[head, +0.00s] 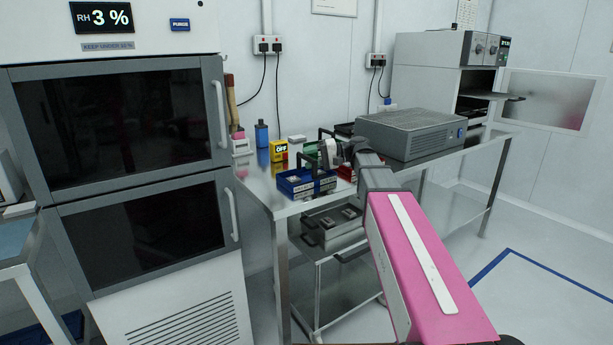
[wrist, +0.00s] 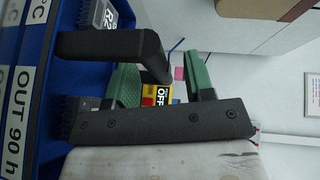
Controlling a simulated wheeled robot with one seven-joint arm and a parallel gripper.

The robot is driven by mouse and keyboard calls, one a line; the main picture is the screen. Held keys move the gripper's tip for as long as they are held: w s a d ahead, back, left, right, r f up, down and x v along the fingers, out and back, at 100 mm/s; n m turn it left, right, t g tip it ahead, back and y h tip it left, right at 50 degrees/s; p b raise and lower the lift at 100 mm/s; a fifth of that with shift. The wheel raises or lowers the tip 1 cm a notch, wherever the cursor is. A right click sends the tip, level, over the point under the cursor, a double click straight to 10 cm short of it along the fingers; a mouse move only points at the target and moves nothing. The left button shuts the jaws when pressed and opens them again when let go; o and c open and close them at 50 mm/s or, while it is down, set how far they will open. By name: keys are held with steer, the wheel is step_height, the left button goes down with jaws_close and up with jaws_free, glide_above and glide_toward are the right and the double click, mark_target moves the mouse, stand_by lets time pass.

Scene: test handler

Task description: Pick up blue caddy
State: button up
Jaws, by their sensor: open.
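The blue caddy (head: 300,190) stands at the near left corner of the metal bench, with white labels on its front. In the wrist view the blue caddy (wrist: 42,85) fills the left edge, turned sideways, with "OUT 90 h" on a label. Dark labelled pieces (wrist: 110,15) sit in it. My gripper (head: 325,154) is open over the caddy's right side, close to it. Dark bars cross the wrist view in front of the caddy; I cannot tell whether they touch it. My arm hides part of the bench behind.
A yellow box (head: 279,151), blue bottle (head: 262,134) and large grey instrument (head: 410,133) share the bench. A dark-doored cabinet (head: 125,120) stands left.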

steer(key=shift+a+f, duration=0.1)
steer(key=shift+a, duration=0.65)
jaws_close()
